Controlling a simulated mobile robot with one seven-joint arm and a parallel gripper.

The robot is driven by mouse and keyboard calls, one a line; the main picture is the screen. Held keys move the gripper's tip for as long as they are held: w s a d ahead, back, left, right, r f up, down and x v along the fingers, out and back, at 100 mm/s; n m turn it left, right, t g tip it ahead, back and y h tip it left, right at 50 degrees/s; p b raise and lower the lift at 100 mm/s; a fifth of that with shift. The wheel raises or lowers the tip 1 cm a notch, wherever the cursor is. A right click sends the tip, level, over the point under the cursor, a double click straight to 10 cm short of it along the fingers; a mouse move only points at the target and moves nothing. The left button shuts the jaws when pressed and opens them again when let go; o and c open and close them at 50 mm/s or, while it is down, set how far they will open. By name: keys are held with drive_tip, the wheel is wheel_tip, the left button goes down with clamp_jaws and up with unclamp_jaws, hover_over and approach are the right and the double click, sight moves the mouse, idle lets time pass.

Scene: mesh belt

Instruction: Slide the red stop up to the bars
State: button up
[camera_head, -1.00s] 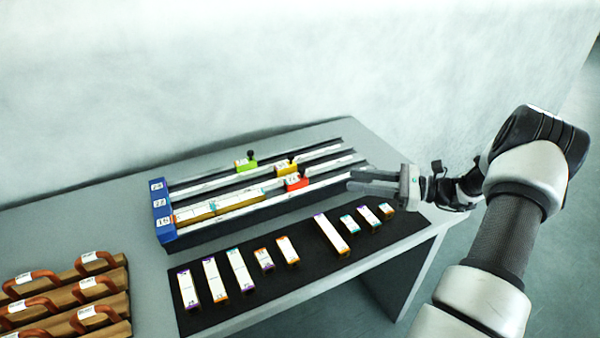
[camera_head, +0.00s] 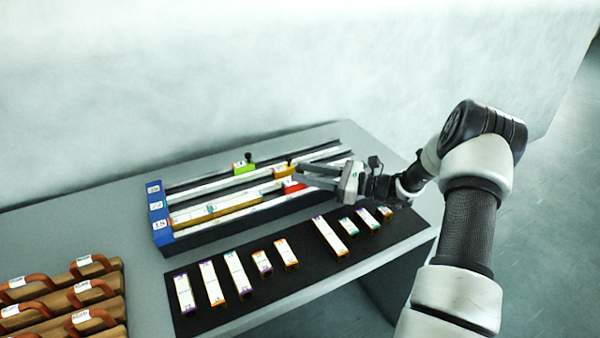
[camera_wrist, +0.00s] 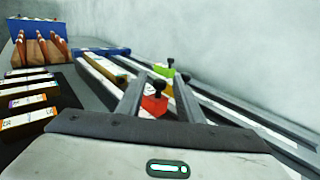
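The red stop (camera_head: 291,187), a small block with a dark knob, sits in the front channel of the rail rack. It also shows in the wrist view (camera_wrist: 153,104). The bars (camera_head: 218,212) lie end to end in that channel, left of the stop, with a short gap between. My gripper (camera_head: 299,173) reaches in from the right at the stop. In the wrist view its two fingers (camera_wrist: 160,82) are apart, one on either side of the stop's knob. Contact with the stop cannot be told. The fingers partly cover the stop in the head view.
A yellow stop (camera_head: 283,171) and a green stop (camera_head: 244,165) stand in the channels behind. A blue end block (camera_head: 159,222) closes the rack's left end. Loose bars lie on a black mat (camera_head: 300,285) in front. Wooden pieces with red-brown handles (camera_head: 85,290) stand at left.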

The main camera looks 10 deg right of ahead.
drive_tip(key=shift+x, duration=0.95)
clamp_jaws()
drive_tip(key=shift+a, duration=0.1)
drive_tip(key=a, duration=0.2)
drive_tip(key=s+a+p, duration=0.1)
drive_tip(key=a, duration=0.1)
drive_tip(key=s+a, duration=0.1)
drive_tip(key=a, duration=0.2)
